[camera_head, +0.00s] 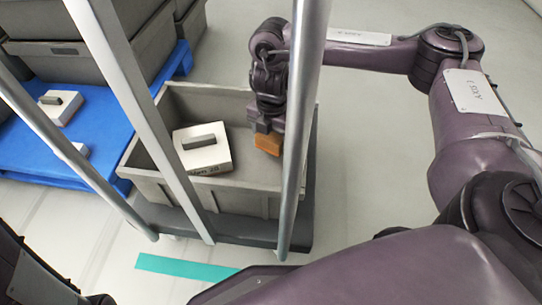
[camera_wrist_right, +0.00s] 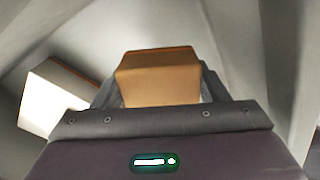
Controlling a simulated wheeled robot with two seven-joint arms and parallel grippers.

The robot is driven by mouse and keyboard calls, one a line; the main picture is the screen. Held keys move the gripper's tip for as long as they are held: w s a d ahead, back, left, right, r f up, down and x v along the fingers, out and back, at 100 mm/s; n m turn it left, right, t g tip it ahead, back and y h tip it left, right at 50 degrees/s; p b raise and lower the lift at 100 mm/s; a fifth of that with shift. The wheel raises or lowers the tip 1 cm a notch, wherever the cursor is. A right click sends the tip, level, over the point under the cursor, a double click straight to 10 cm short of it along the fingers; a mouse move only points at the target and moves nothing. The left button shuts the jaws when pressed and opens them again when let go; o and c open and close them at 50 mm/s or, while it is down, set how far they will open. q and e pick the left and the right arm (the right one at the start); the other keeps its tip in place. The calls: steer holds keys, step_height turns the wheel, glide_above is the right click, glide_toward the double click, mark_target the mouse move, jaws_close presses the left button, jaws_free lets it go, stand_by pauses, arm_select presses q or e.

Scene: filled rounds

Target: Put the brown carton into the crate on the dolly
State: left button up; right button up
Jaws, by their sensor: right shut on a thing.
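The brown carton (camera_head: 268,144) is in my right gripper (camera_head: 266,130), which points down inside the crate. The carton also shows in the right wrist view (camera_wrist_right: 157,75), between the fingers. The grey crate (camera_head: 150,188) stands on the dark dolly (camera_head: 245,232). A white carton (camera_head: 203,157) with a grey handle lies in the crate, to the left of the brown carton. I cannot tell whether the brown carton touches the crate floor. My left gripper does not show; only a part of my left arm is at the bottom left.
Silver poles (camera_head: 295,125) stand in front of the crate and partly hide it. A blue pallet (camera_head: 100,145) at the left bears grey crates (camera_head: 60,62) and white items (camera_head: 66,108). A teal strip (camera_head: 185,267) lies on the floor. The floor behind the crate is clear.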

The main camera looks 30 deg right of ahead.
mark_target(271, 157)
steer(key=shift+f+b, duration=1.9)
steer(key=shift+f, duration=0.5)
steer(key=shift+r, duration=0.15)
steer(key=o, duration=1.1)
